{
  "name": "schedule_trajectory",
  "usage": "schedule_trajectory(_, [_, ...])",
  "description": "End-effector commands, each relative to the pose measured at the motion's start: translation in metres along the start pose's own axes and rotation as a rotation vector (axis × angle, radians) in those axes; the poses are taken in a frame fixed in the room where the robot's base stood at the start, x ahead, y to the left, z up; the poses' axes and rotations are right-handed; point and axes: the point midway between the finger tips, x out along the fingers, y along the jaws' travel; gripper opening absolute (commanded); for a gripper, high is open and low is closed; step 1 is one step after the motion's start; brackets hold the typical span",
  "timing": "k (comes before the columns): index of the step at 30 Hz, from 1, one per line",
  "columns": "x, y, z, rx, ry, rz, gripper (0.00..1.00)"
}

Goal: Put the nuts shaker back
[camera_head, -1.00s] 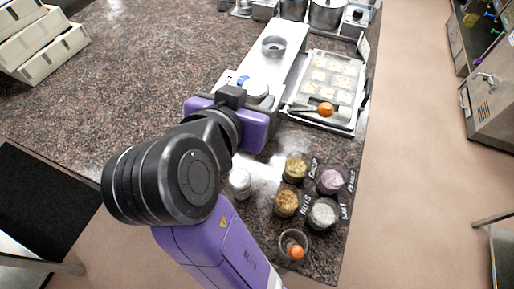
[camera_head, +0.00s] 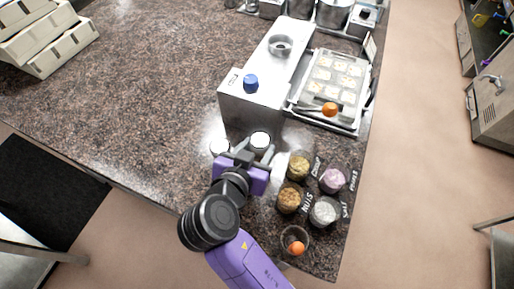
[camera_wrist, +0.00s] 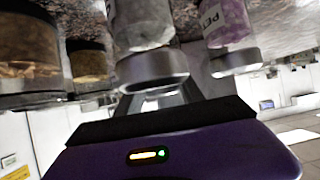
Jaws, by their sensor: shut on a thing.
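My gripper (camera_head: 262,150) is shut on a shaker with a pale round lid (camera_head: 260,138), which I take for the nuts shaker. It is just above or on the counter, in front of the metal station; I cannot tell which. In the wrist view, which is upside down, a clear shaker with a silver lid (camera_wrist: 152,68) fills the middle by my fingers; its label is cut off. A second lidded shaker (camera_head: 220,147) stands to its left; in the wrist view it has purple contents (camera_wrist: 232,22) and a label starting "PE".
To the right stand open jars: yellowish (camera_head: 299,166), brown (camera_head: 290,198), pink (camera_head: 333,180) and white (camera_head: 325,211), with word labels beside them. A glass with an orange item (camera_head: 296,246) is nearer. Behind are the station (camera_head: 250,105) and a mould tray (camera_head: 335,80).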

Motion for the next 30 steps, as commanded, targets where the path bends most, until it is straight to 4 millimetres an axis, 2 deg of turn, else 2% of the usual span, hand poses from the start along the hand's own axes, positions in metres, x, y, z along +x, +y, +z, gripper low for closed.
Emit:
schedule_trajectory(3, [0.0034,0.0,0.0063,0.0,0.001,0.0,0.01])
schedule_trajectory(14, [0.0058,0.0,0.0102,0.001,0.001,0.0,0.01])
schedule_trajectory(15, [0.0054,0.0,0.0098,0.001,0.0,0.0,0.49])
schedule_trajectory(18, [0.0051,0.0,0.0093,0.001,0.0,0.0,0.67])
schedule_trajectory(30, [0.0024,-0.0003,0.0049,0.001,0.0,-0.001,0.67])
